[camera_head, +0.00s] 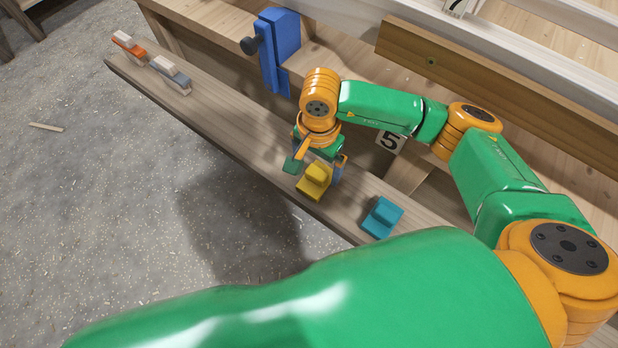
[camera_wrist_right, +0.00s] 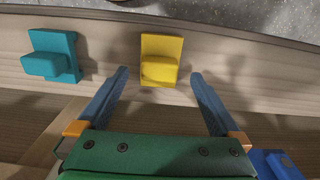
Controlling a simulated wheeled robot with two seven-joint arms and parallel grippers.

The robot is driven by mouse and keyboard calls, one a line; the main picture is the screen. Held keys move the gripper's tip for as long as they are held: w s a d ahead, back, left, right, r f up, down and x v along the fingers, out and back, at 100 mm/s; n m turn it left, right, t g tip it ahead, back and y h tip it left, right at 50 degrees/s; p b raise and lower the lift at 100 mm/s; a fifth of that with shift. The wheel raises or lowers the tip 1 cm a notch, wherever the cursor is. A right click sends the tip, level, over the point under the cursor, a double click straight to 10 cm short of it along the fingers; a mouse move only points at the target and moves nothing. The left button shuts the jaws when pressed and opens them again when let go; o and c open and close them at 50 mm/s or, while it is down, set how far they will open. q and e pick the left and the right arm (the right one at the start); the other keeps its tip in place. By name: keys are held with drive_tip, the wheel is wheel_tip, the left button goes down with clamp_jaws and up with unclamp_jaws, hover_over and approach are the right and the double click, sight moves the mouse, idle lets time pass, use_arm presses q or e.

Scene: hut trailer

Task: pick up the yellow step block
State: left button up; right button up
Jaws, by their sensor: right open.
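The yellow step block (camera_head: 314,184) stands on the narrow wooden ledge (camera_head: 225,120), near its front edge. My right gripper (camera_head: 317,170) is over it in the head view, with its fingers apart and empty. In the right wrist view the yellow step block (camera_wrist_right: 162,60) is ahead of the open blue fingers, centred between them. The fingertips of my right gripper (camera_wrist_right: 160,76) show a gap on each side of the block. I cannot tell whether the tips are down at its height. My left gripper is not in view.
A teal step block (camera_head: 381,217) is on the ledge to the right. An orange block (camera_head: 129,46) and a grey block (camera_head: 171,74) are at its far left. A blue vise (camera_head: 278,48) stands behind. A wooden beam (camera_head: 490,85) runs along the back right.

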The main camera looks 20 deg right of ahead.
sight(317, 172)
wheel_tip(317, 172, down, 5)
drive_tip(key=shift+r, duration=0.1)
clamp_jaws()
idle(0.3)
